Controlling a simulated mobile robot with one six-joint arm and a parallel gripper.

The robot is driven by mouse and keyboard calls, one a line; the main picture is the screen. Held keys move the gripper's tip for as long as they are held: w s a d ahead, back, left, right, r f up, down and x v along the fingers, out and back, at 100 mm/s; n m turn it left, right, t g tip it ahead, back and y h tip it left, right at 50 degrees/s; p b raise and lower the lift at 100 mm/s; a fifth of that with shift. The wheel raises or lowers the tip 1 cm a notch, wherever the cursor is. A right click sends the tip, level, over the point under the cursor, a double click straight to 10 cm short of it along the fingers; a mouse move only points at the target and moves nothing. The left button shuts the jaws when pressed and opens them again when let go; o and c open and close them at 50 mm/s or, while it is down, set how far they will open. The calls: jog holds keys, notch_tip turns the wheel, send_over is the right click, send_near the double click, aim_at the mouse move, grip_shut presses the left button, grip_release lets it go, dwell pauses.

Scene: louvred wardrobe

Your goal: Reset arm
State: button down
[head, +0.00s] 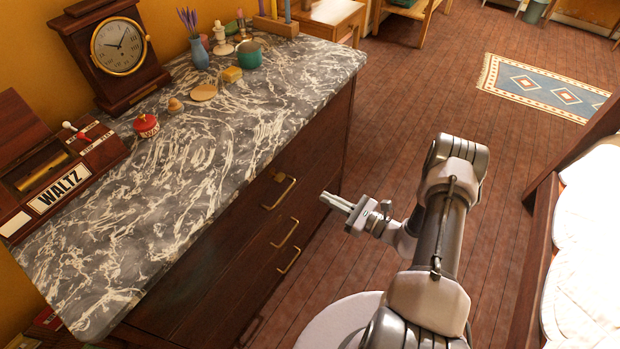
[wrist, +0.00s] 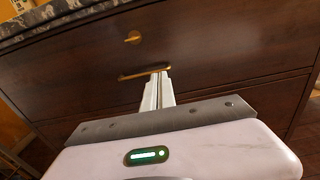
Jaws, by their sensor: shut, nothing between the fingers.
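My arm stands over the floor in front of a dark wooden dresser with a marbled top (head: 225,135). My gripper (head: 326,196) is shut and empty, pointing left towards the dresser front, apart from its brass handles in the head view. In the wrist view my gripper (wrist: 158,78) shows as two pale fingers pressed together. Their tips overlap a brass drawer handle (wrist: 143,72) in that picture; the gap cannot be told there. The dresser front (wrist: 220,45) fills most of the wrist view, and its drawers look closed.
On the dresser stand a clock (head: 121,47), a WALTZ music box (head: 50,165), a red pot (head: 146,125), a blue vase (head: 199,54) and a teal cup (head: 249,54). A bed (head: 590,240) is at the right. Floor is clear towards the rug (head: 540,88).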

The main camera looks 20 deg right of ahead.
jog(key=s+a+r+n+g+y, duration=0.1)
jog(key=s+a+r+n+g, duration=0.1)
jog(key=a+r+n+g, duration=0.7)
jog(key=s+a+r+n+g+y, duration=0.1)
jog(key=s+a+r+n+g, duration=0.3)
jog(key=r, duration=0.9)
jog(key=s+a+r+n+t+h, duration=0.1)
jog(key=s+r+n+t+h, duration=0.3)
jog(key=s+r+n+h, duration=0.6)
jog(key=s+r+n, duration=0.1)
jog(key=s+r, duration=0.2)
jog(key=s, duration=0.2)
jog(key=shift+s+a+h, duration=0.15)
jog(key=shift+s+h, duration=0.05)
jog(key=shift+h, duration=0.1)
jog(key=c, duration=2.2)
grip_release()
